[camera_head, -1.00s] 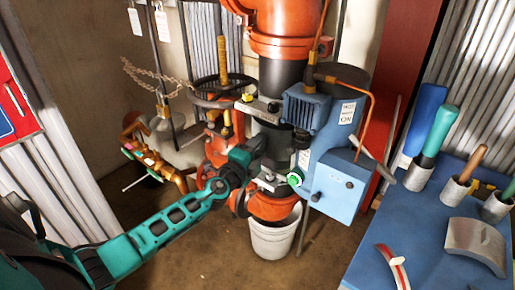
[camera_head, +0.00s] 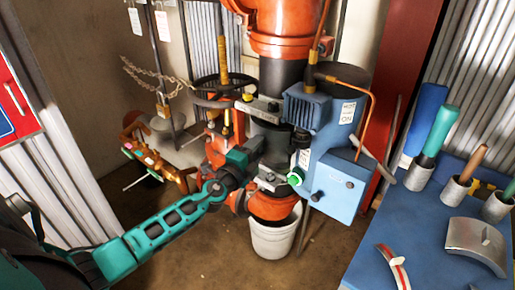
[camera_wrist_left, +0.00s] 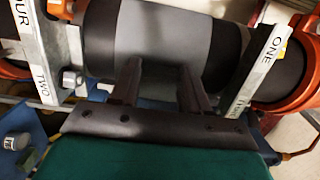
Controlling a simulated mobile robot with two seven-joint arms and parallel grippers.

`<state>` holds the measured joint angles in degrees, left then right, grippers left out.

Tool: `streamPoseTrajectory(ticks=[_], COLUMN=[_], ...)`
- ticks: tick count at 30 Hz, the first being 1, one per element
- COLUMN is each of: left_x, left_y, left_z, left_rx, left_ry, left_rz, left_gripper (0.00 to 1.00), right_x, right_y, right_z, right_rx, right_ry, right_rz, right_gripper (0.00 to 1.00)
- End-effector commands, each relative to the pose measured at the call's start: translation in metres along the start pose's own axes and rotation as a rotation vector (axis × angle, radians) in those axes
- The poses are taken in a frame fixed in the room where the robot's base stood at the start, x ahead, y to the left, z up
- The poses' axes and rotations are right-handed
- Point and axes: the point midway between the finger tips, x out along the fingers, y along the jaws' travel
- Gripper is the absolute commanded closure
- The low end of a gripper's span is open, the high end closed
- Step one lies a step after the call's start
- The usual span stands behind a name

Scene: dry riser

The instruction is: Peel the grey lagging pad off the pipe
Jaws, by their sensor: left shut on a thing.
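The upright dark pipe section (camera_head: 273,140) stands between two metal clamp plates in the middle of the head view. In the left wrist view the pipe lies across the top, black, with the grey lagging pad (camera_wrist_left: 182,38) as a lighter band around its middle. The pad is hard to make out in the head view, partly behind my gripper. My left gripper (camera_wrist_left: 158,82) reaches the pipe from the left, between the clamps marked ONE and TWO. Its fingers are apart but closed on the pad's near side, and their tips are hard to see. My right gripper is in neither view.
A blue motor box (camera_head: 337,187) is fixed right of the pipe, and a black handwheel (camera_head: 222,90) is behind it. A white bucket (camera_head: 273,237) stands below. A blue bench (camera_head: 365,255) with tools is at the right. Brass fittings (camera_head: 165,168) are at the left.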

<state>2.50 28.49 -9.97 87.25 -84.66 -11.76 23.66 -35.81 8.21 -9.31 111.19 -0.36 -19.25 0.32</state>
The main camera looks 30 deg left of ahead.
Motion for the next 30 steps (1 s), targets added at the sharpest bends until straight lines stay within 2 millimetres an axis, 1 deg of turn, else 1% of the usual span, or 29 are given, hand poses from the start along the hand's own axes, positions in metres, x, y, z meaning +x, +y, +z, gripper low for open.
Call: streamPoseTrajectory(ticks=[5, 30], left_x=[-0.007, -0.073], left_y=[0.001, 0.001], left_z=[0.001, 0.01], left_rx=[0.001, 0.0], left_ry=[0.0, -0.001], left_rz=[0.001, 0.0], left_gripper=[0.91, 0.91], right_x=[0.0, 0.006], right_y=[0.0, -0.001], right_z=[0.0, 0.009], right_rx=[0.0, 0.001], right_ry=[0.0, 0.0], right_rz=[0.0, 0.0], right_gripper=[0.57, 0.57])
